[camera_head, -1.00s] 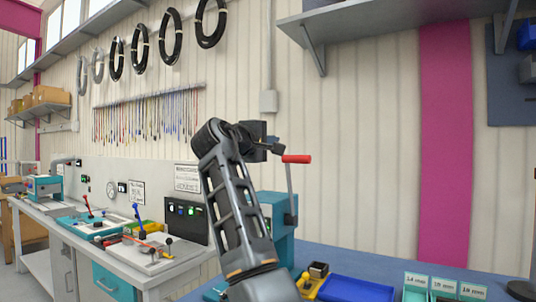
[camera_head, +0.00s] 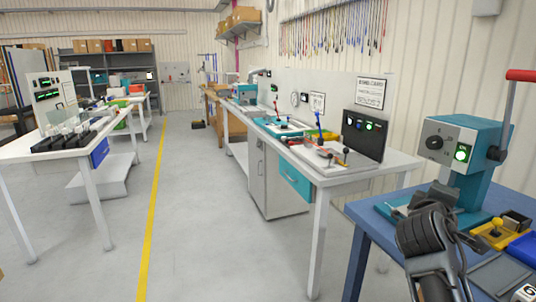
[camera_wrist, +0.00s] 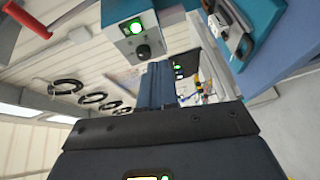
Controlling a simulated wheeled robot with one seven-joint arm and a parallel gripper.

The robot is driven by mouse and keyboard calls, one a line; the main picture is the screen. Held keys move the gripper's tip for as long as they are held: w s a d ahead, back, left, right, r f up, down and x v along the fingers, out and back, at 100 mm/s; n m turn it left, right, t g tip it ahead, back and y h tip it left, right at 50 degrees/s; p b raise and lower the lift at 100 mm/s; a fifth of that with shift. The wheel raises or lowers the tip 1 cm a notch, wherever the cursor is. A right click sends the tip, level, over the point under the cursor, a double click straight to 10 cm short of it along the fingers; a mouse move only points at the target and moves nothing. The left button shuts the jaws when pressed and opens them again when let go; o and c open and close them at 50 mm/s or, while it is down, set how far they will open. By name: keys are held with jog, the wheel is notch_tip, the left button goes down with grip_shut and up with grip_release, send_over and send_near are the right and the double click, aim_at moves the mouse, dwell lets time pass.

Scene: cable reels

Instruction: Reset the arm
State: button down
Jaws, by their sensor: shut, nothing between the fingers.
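My arm (camera_head: 432,238) is at the lower right of the head view, bent low in front of the blue table's near corner. The gripper end is mostly hidden behind the dark wrist joint there. In the wrist view my gripper (camera_wrist: 158,85) shows as dark fingers held together beyond the black wrist housing, with nothing between them. The wrist view is tilted, with the teal machine above the fingers.
A teal machine (camera_head: 462,150) with a red-handled lever stands on the blue table (camera_head: 370,222), close behind my arm. A yellow holder (camera_head: 496,235) is right of it. A white workbench (camera_head: 335,172) runs back. The grey floor (camera_head: 190,215) is open at left.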

jog(key=s+a+f+t+y, duration=0.1)
jog(key=s+a+f+y, duration=0.25)
jog(key=s+f, duration=0.5)
jog(key=s+a+f+t+y, duration=0.1)
jog(key=s+a+f+y, duration=0.1)
jog(key=s+a+f, duration=0.5)
jog(key=s+a+f+m+y, duration=0.1)
jog(key=s+a+f+y, duration=0.15)
jog(key=s, duration=0.55)
jog(key=s+a+f+m+y, duration=0.1)
jog(key=s+f, duration=0.3)
jog(key=s, duration=0.5)
jog(key=s+a+r+m+y, duration=0.1)
jog(key=s+r+m, duration=0.2)
jog(key=s, duration=0.7)
jog(key=s+a+r+m+y, duration=0.1)
jog(key=s+r+m, duration=0.2)
jog(key=s+r, duration=0.4)
jog(key=s, duration=0.4)
jog(key=shift+s+a, duration=0.15)
jog(key=shift+a, duration=0.15)
